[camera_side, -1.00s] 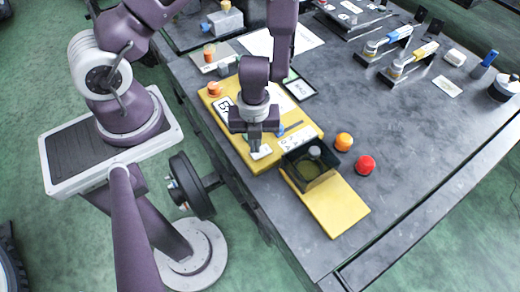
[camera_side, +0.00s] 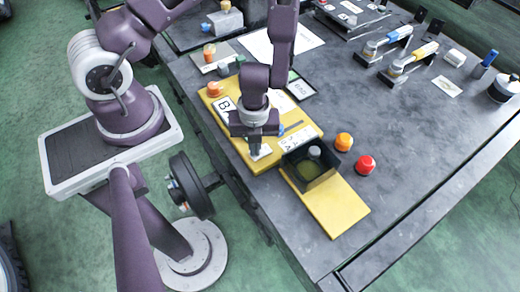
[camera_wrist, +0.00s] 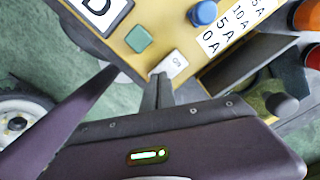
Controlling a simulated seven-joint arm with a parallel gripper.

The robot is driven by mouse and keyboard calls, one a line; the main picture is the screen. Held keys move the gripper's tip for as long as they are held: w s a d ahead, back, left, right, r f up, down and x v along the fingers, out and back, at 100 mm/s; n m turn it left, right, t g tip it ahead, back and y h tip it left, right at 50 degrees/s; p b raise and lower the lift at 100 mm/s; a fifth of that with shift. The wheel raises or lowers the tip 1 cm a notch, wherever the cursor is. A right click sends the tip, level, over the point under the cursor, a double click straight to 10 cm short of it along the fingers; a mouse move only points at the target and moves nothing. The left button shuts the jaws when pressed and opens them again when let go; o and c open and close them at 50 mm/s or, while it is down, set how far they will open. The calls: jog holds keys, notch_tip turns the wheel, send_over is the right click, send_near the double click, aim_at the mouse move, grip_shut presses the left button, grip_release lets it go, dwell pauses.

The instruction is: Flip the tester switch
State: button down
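The tester is a yellow board (camera_side: 236,138) on the bench, with a "B" card, a blue knob and a number strip. At its near edge is a small white plate (camera_side: 262,152) with lettering that looks like "ON"; it also shows in the wrist view (camera_wrist: 174,64). I take this plate to be the switch's; the lever itself is not clear. My gripper (camera_side: 255,149) points down over the plate. In the wrist view its fingertips (camera_wrist: 160,78) are together, at the plate's near end, with nothing seen between them. Whether they touch it I cannot tell.
A black open box (camera_side: 308,165) stands right of the switch plate, close to my gripper. An orange button (camera_side: 343,142) and a red button (camera_side: 365,164) lie beyond it. A green square (camera_wrist: 138,39) and the blue knob (camera_wrist: 203,13) are near the plate.

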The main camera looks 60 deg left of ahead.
jog(key=shift+f, duration=0.15)
jog(key=shift+r, duration=3.55)
